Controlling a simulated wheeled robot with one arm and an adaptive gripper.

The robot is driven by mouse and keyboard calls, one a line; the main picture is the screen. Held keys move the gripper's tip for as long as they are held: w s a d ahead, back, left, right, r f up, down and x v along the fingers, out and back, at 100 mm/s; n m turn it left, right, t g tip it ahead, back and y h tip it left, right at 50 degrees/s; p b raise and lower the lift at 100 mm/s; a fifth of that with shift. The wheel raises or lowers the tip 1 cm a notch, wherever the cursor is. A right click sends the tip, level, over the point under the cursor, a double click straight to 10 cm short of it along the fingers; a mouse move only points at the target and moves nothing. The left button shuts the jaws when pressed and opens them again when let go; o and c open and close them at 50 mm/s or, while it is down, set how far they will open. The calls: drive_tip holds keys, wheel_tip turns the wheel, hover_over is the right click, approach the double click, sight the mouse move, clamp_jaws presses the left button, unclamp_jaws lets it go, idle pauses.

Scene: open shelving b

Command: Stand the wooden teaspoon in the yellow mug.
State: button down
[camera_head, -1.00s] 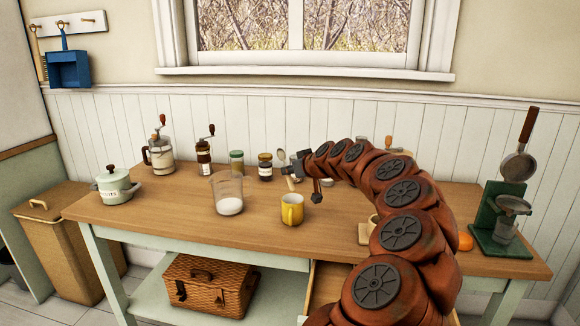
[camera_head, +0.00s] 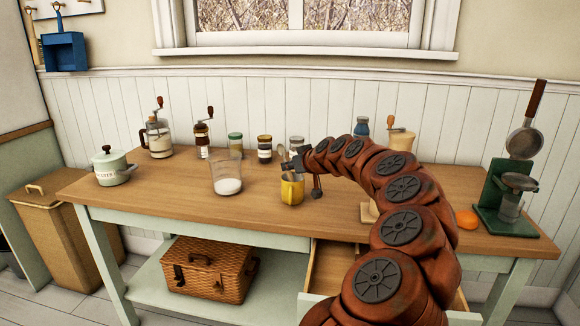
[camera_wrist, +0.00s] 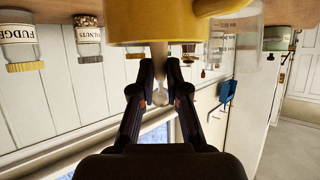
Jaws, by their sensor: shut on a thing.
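The yellow mug (camera_head: 292,191) stands upright on the wooden table; in the wrist view, which is upside down, it fills the top (camera_wrist: 160,22). My gripper (camera_head: 288,163) is right above the mug. In the wrist view, the fingers (camera_wrist: 160,95) are shut on the wooden teaspoon (camera_wrist: 158,68). The spoon is about upright, with its pale bowl end up between the fingers. Its handle points down to the mug and passes out of sight at the rim. How deep it reaches inside is hidden.
A glass beaker with white contents (camera_head: 227,178) stands left of the mug. Lidded jars (camera_head: 264,150) stand behind. An open drawer (camera_head: 335,268) is below the table's front edge. A green stand (camera_head: 490,215) is at the right. The table between pot (camera_head: 112,170) and beaker is clear.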

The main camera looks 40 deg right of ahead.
drive_tip(key=shift+f, duration=0.1)
drive_tip(key=c, duration=1.1)
unclamp_jaws()
drive_tip(key=v, duration=1.2)
drive_tip(key=shift+a, duration=0.1)
